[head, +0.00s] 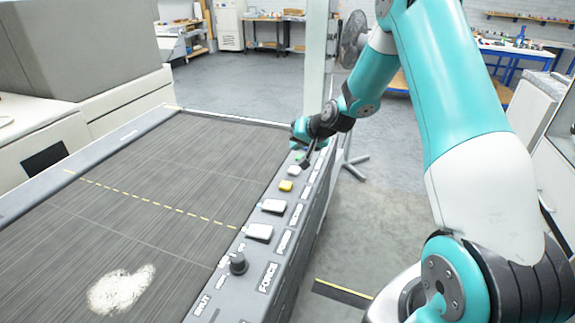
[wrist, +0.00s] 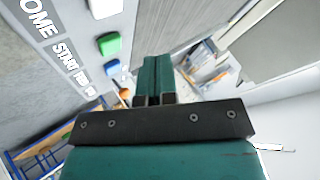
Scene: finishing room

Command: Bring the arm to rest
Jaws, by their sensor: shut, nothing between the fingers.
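My arm reaches from the right of the head view over the machine's control strip. My gripper (head: 307,158) is at its far end, small and partly hidden by my own wrist, above the far end of the button row. In the wrist view my gripper (wrist: 153,66) has its two teal fingers together, with nothing between them. A green button (wrist: 109,43) and a blue button (wrist: 112,67) lie left of the fingers there. Whether the fingertips touch the strip cannot be told.
The control strip carries a black knob (head: 238,264), white buttons (head: 259,232) and a yellow button (head: 286,186). The machine's dark bed (head: 150,190) lies left of it. A post (head: 318,60) stands behind my wrist. Grey floor (head: 385,215) is open between strip and arm.

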